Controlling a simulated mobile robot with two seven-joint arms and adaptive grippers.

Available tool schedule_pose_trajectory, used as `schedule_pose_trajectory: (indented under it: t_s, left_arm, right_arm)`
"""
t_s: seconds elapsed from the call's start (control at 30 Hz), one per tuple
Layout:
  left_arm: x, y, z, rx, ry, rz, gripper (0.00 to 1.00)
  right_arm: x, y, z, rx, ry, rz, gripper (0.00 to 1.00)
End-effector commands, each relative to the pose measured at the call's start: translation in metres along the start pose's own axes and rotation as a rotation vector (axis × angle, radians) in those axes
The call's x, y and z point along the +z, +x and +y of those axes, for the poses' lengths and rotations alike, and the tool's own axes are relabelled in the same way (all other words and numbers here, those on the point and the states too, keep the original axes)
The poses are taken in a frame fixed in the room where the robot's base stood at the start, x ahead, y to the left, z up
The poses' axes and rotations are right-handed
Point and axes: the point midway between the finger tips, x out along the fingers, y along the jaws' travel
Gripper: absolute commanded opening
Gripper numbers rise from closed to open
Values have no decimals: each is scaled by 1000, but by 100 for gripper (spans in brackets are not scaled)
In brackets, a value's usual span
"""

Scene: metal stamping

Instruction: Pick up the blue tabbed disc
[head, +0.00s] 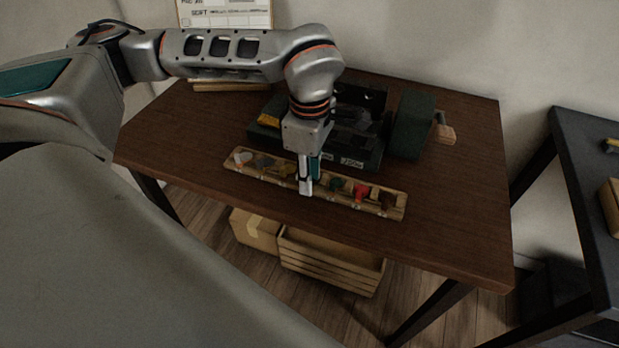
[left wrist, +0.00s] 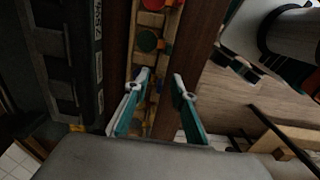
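The long wooden tray (head: 234,163) lies along the front of the brown table and holds a row of coloured tabbed pieces. My left gripper (head: 310,183) points down over the middle of the tray. In the left wrist view its two fingers (left wrist: 161,84) are apart, with nothing clearly held between them. A green disc (left wrist: 147,40) lies in the tray just beyond the fingertips, with a red one (left wrist: 152,4) farther along. My right gripper does not show.
A dark green machine (head: 411,125) with a handle stands on the brown table (head: 462,200) just behind the tray. A cardboard box (head: 254,229) and a wooden crate (head: 330,264) sit below. A dark table (head: 580,150) stands at the right. The table's right side is clear.

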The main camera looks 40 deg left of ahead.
Motion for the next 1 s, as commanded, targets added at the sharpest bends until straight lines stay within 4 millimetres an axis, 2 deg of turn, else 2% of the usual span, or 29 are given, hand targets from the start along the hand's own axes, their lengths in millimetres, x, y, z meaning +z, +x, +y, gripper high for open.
schedule_pose_trajectory:
  t_s: [0.2,0.23,0.3,0.33,0.77,1.0]
  left_arm:
    - [0,0,0,1,0,-1,25]
    - [0,0,0,1,0,-1,20]
    - [0,0,0,1,0,-1,1]
    - [0,0,0,1,0,0,0]
    - [0,-2,0,1,0,-1,0]
    - [0,-25,1,6,0,-2,0]
  right_arm:
    - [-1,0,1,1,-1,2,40]
    - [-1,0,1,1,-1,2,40]
    - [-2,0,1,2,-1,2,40]
    - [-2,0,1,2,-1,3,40]
    - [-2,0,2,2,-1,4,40]
    - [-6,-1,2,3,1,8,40]
